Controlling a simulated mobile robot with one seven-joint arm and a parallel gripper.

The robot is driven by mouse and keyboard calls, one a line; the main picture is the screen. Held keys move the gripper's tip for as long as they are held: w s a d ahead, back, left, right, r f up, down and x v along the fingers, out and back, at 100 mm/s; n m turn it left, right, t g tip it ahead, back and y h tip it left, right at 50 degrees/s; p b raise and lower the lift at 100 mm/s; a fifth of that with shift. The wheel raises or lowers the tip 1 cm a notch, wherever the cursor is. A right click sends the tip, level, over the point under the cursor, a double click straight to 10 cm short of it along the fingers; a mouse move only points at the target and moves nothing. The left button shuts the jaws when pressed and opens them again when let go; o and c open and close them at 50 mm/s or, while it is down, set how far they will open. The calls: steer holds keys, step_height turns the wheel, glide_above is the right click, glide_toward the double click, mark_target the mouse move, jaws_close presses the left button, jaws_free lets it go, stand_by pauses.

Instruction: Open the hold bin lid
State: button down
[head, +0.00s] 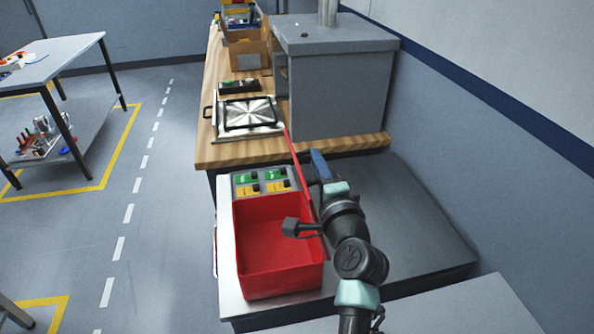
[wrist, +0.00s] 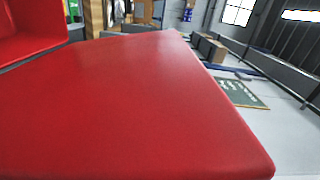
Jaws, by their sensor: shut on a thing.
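The red hold bin (head: 275,243) stands open in the head view, and its empty inside shows. Its red lid (head: 298,165) stands raised along the bin's right side, seen almost edge-on. The lid's broad red face (wrist: 140,100) fills most of the wrist view, with part of the bin (wrist: 28,35) at the upper left. My gripper (head: 313,180) is at the lid, on its right side, shut on it. The fingertips are mostly hidden by my wrist and the lid.
A panel with green and yellow labels (head: 262,183) sits behind the bin. A wooden bench (head: 235,155) with a grey cabinet (head: 340,95) is beyond. A grey surface (head: 420,215) lies right of my arm, up to the wall.

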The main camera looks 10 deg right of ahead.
steer(key=shift+d+m+b, duration=0.3)
steer(key=shift+d+m, duration=1.2)
steer(key=shift+d, duration=0.6)
steer(key=c, duration=0.9)
jaws_free()
steer(key=shift+f, duration=0.1)
steer(key=shift+f, duration=0.1)
steer(key=shift+s+b, duration=0.55)
steer(key=shift+s, duration=5.95)
